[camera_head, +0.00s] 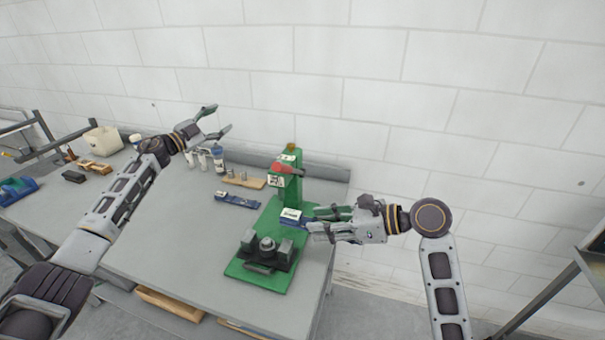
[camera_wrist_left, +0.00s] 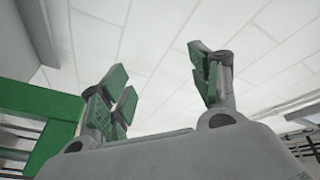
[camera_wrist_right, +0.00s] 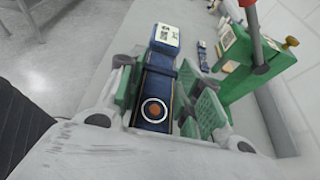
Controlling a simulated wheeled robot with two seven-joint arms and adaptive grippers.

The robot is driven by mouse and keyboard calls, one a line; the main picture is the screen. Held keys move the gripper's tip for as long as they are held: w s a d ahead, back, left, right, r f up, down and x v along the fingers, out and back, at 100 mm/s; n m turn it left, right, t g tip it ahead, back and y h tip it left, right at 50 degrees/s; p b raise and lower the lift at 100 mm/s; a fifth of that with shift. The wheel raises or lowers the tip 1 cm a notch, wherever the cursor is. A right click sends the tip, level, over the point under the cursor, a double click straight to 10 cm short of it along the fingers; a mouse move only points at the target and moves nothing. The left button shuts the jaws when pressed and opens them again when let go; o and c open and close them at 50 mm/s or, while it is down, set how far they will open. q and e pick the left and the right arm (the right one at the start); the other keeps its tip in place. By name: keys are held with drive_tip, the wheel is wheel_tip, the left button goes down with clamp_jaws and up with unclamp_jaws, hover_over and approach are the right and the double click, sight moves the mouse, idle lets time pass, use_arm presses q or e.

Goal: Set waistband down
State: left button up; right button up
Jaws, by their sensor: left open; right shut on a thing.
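The white block (camera_head: 291,214) shows just past the fingertips in the head view, in front of the green press's column. A similar blue strap (camera_head: 238,200) with a white end lies flat on the table. My left gripper (camera_head: 220,119) is open and empty, raised above the back of the table. The left wrist view shows its spread fingers (camera_wrist_left: 160,95) against the wall.
The green press (camera_head: 288,184) with a red handle stands on the grey table (camera_head: 185,240), its dark fixture (camera_head: 267,250) at the front of its base. A wooden block with metal cylinders (camera_head: 243,180) and several bottles stand behind. The table's front left is clear.

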use_arm(q)
drive_tip(key=s+d+r+m+g+h, duration=0.1)
drive_tip(key=s+d+r+m+g, duration=0.15)
drive_tip(key=d, duration=0.45)
drive_tip(key=s+d+r+m+g+h, duration=0.1)
drive_tip(key=s+d+r+g+h, duration=0.2)
drive_tip(key=d, duration=0.4)
drive_tip(key=s+d+r+m+g, duration=0.2)
drive_tip(key=d+r, duration=0.2)
drive_tip(key=d, duration=0.3)
drive_tip(key=s+d+r+m+g+y, duration=0.3)
drive_tip(key=s+d+g, duration=0.4)
drive_tip(key=s+d, duration=0.85)
drive_tip(key=s+d+f+g+y, duration=0.1)
drive_tip(key=s+d+f+y, duration=0.4)
drive_tip(key=s+f+y, duration=0.4)
drive_tip(key=s+a+n+t+y, duration=0.1)
drive_tip(key=a+n+y, duration=0.1)
drive_tip(key=a+y, duration=0.2)
drive_tip(key=s+a+f+n+t+y, duration=0.1)
drive_tip(key=a+y, duration=0.4)
drive_tip(key=a, duration=0.5)
drive_tip(key=shift+s+a+n, duration=0.25)
drive_tip(key=shift+s+n, duration=0.5)
drive_tip(key=shift+s, duration=0.05)
